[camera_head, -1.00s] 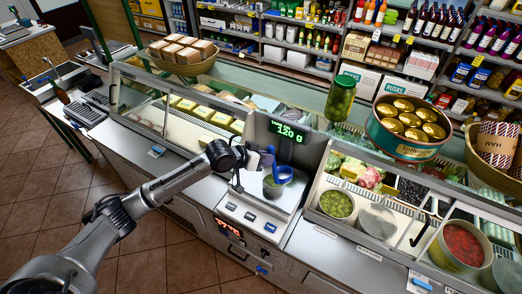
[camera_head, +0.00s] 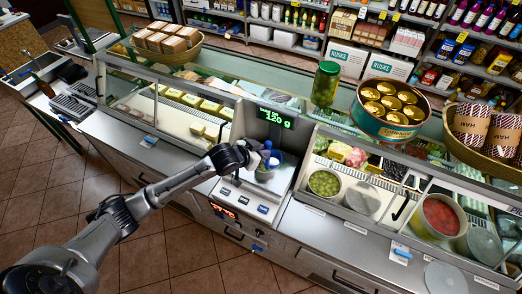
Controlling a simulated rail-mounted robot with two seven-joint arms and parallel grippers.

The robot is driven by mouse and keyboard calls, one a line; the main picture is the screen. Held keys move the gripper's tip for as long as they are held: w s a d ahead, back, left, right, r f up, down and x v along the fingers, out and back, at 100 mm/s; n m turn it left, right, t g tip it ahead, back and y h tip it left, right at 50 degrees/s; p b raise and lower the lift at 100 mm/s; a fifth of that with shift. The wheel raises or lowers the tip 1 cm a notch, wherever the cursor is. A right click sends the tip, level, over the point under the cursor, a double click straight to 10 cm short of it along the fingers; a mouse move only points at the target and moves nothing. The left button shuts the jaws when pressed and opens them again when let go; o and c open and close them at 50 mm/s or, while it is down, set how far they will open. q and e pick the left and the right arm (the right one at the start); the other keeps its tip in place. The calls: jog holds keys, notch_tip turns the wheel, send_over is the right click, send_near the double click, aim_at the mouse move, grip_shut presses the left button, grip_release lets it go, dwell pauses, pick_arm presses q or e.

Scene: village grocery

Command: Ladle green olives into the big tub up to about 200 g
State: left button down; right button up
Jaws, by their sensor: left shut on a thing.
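The big tub (camera_head: 264,175) looks clear and stands on the scale, partly hidden behind my gripper and the ladle. The scale display (camera_head: 275,117) appears to read 120 g. My left gripper (camera_head: 259,157) is shut on the blue ladle (camera_head: 273,162), right at the tub. The ladle's bowl is too small and covered to tell whether it holds olives. The green olives (camera_head: 324,182) fill a round container in the counter, right of the scale. My right gripper is not in view.
A jar of green olives (camera_head: 325,84) and a large tin of gold cans (camera_head: 391,111) stand on the glass top. A container of red food (camera_head: 440,216) is at the right. The steel counter front (camera_head: 320,235) is largely clear.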

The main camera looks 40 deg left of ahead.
pick_arm(q)
jog(key=s+d+p, duration=0.4)
jog(key=s, duration=0.3)
jog(key=s+d+p, duration=0.5)
jog(key=s, duration=0.3)
jog(key=shift+s+d, duration=0.15)
jog(key=shift+s, duration=0.1)
dwell(0.7)
dwell(0.7)
dwell(0.8)
dwell(2.1)
